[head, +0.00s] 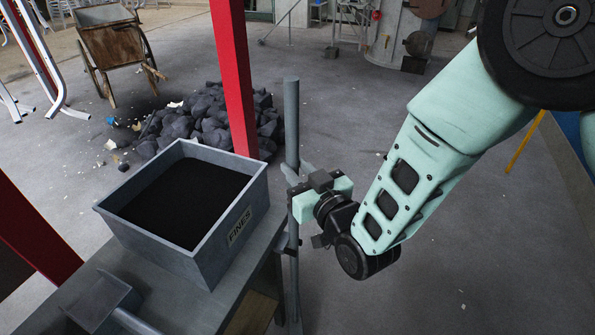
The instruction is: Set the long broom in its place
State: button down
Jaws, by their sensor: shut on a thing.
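The long broom shows as a grey upright pole (291,115) beside the right edge of the workbench. No bristle head can be made out; its lower end runs down to the bottom of the head view. My gripper (297,182) comes in from the right and is shut on the pole around its middle. The fingertips are partly hidden by the gripper body. A small dark bracket (287,243) shows at the bench edge, close to the pole; I cannot tell whether they touch.
A grey box marked FINES (224,245), filled with dark grit, stands on the workbench (190,305). A grey scoop (103,299) lies at front left. A red post (235,80) rises behind the box, near a rock pile (205,120). Floor at right is clear.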

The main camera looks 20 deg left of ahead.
jog(key=shift+f+b, duration=1.9)
jog(key=shift+f, duration=0.2)
jog(key=shift+f+b, duration=0.15)
jog(key=shift+b, duration=0.55)
jog(key=shift+f+b, duration=1)
jog(key=shift+f, duration=0.3)
jog(key=c, duration=1.1)
grip_release()
jog(key=shift+c, duration=0.2)
